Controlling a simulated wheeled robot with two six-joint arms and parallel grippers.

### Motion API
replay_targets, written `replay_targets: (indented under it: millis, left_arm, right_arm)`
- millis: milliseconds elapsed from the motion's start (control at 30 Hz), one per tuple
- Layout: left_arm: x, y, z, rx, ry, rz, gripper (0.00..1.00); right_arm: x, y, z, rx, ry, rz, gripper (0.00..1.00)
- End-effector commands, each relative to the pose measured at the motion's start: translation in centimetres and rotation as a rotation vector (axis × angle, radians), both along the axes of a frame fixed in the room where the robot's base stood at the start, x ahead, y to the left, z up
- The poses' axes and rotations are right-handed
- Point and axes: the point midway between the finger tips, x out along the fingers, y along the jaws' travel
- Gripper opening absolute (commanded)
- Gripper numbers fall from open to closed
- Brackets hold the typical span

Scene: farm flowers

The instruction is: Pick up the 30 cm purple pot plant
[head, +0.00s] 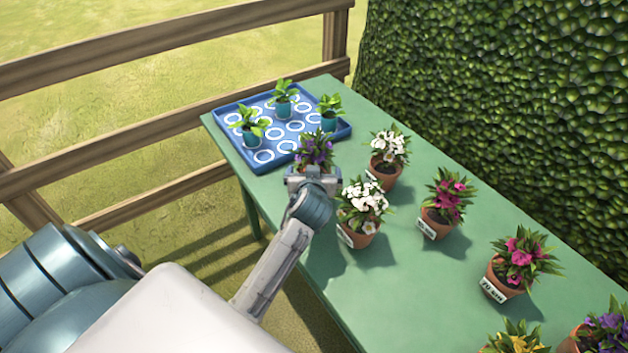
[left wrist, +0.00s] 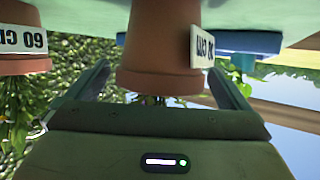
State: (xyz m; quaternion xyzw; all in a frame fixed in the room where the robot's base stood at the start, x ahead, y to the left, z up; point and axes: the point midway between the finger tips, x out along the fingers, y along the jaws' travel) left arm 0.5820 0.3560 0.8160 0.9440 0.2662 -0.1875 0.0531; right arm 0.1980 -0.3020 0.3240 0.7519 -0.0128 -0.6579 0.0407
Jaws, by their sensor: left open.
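The purple pot plant (head: 315,147) stands on the green table, just in front of the blue tray. My left gripper (head: 313,176) is at its near side and hides most of its pot in the head view. In the left wrist view, which is upside down, its terracotta pot (left wrist: 150,45) sits between the two open fingers of my left gripper (left wrist: 159,70). A white label (left wrist: 202,47) on the pot is partly readable and seems to say 30 cm. I cannot tell whether the fingers touch the pot. My right gripper is not in view.
A blue tray (head: 232,141) with three small teal-potted plants lies behind. A white-flowered pot (head: 362,205) stands close right of my gripper, another white one (head: 388,155) behind it. More flower pots run right along the green table (head: 390,300). A 60 cm pot (left wrist: 22,62) is nearby.

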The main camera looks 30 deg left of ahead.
Motion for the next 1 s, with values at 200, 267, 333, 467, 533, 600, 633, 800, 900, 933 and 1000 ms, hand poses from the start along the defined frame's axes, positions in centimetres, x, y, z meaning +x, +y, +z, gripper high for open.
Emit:
replay_targets:
  millis: [200, 267, 333, 467, 533, 600, 633, 800, 900, 933, 1000]
  left_arm:
    - [1.1, 0.7, -0.5, 0.001, -0.001, -0.001, 1.00]
    - [1.1, 0.7, -0.5, 0.000, -0.001, -0.001, 1.00]
    - [1.1, 0.7, -0.5, 0.000, -0.001, -0.001, 1.00]
    - [1.0, 0.7, -0.5, 0.001, 0.000, 0.000, 0.80]
    - [1.0, 0.7, -0.5, 0.001, 0.000, 0.000, 0.67]
    - [1.0, 0.7, -0.5, 0.001, 0.000, 0.000, 0.53]
    - [1.0, 0.7, -0.5, 0.001, 0.000, 0.000, 0.47]
    - [1.1, 0.7, -0.4, 0.002, -0.001, 0.000, 0.41]
    - [1.1, 0.7, -0.3, 0.002, -0.002, 0.000, 0.41]
    - [1.1, 0.7, -0.1, 0.002, -0.003, 0.000, 0.41]
    - [1.1, 0.7, 0.7, 0.002, -0.005, 0.000, 0.41]
  right_arm:
    - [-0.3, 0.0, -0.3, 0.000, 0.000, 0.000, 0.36]
    - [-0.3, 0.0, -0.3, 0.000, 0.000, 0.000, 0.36]
    - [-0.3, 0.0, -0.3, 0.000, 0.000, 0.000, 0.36]
    - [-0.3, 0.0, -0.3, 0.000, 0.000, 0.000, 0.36]
    - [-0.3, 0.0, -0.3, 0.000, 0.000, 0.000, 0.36]
    - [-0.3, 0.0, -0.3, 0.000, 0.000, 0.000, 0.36]
    - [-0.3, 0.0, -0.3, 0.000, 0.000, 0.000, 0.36]
    - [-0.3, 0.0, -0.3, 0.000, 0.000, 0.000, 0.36]
    - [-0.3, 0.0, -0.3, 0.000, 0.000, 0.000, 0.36]
    - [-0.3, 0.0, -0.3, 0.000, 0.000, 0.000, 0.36]
    - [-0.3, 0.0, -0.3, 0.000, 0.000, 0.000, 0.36]
